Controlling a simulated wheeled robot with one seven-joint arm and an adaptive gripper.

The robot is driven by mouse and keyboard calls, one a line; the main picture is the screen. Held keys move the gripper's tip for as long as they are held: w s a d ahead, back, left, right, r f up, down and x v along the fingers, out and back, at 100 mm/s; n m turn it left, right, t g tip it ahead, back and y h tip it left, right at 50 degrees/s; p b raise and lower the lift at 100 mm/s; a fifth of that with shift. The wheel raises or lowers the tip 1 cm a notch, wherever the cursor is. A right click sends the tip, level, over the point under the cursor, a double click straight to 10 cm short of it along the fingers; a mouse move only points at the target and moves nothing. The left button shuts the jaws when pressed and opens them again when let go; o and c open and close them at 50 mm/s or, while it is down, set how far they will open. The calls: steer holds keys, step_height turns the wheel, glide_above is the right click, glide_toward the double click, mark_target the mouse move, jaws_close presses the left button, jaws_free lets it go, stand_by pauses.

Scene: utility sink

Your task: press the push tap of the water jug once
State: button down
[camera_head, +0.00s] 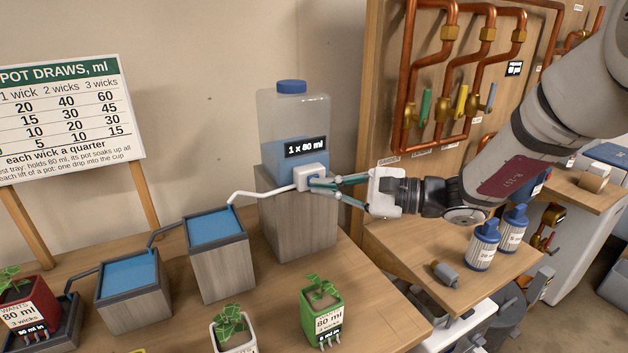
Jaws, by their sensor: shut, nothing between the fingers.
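The water jug (293,115) is clear with a blue cap and holds blue water. It stands on a grey wooden block and bears a label reading "1 x 80 ml". Its push tap (309,176) is a white block low on the front, with a blue part facing my gripper. A white spout runs from it down to the left. My gripper (318,186) comes in from the right, shut and empty, with its fingertips at the tap's blue part. I cannot tell whether they touch it or whether it is pressed in.
Blue-filled trays (217,228) (133,275) step down to the left. A green pot (322,312), a white pot (234,332) and a red pot (27,305) hold plants. Blue-capped bottles (484,246) stand right. A sign (70,118) stands left; copper pipes (410,75) line the back board.

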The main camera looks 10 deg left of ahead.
steer(key=shift+s, duration=0.1)
steer(key=shift+s+d+p, duration=0.4)
steer(key=shift+s+d, duration=0.3)
steer(key=shift+s, duration=0.3)
steer(key=shift+s+d+p, duration=0.4)
steer(key=shift+s+d, duration=0.3)
steer(key=shift+s, duration=0.3)
